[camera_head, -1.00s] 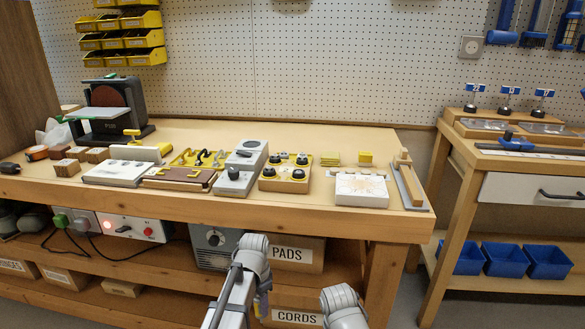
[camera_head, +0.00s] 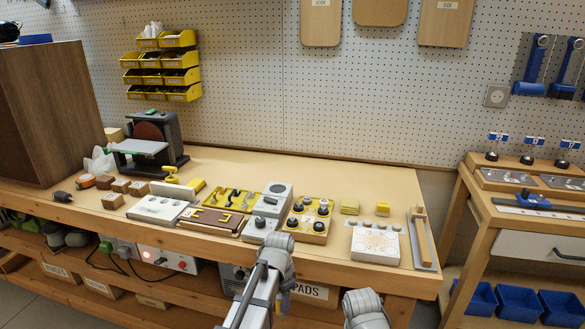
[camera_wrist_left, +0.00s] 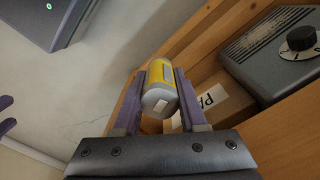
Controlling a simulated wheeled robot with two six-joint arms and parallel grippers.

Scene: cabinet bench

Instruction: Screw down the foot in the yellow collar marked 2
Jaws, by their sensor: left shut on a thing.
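My left gripper (camera_wrist_left: 160,80) is shut around a grey cylinder with a yellow band (camera_wrist_left: 159,98), seen close in the left wrist view. In the head view its arm reaches up from the bottom, and the gripper (camera_head: 282,295) hangs in front of the bench, mostly hidden. Three small black feet (camera_head: 530,158) with blue-and-white number tags stand on the right bench; I cannot read the tags surely. My right arm shows at the bottom, but its gripper is out of frame.
A grey box with a knob (camera_head: 266,208) and a white block (camera_head: 375,243) flank the yellow board. A wooden bar (camera_head: 421,238) lies at the right end. The PADS box (camera_head: 310,292) sits beneath.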

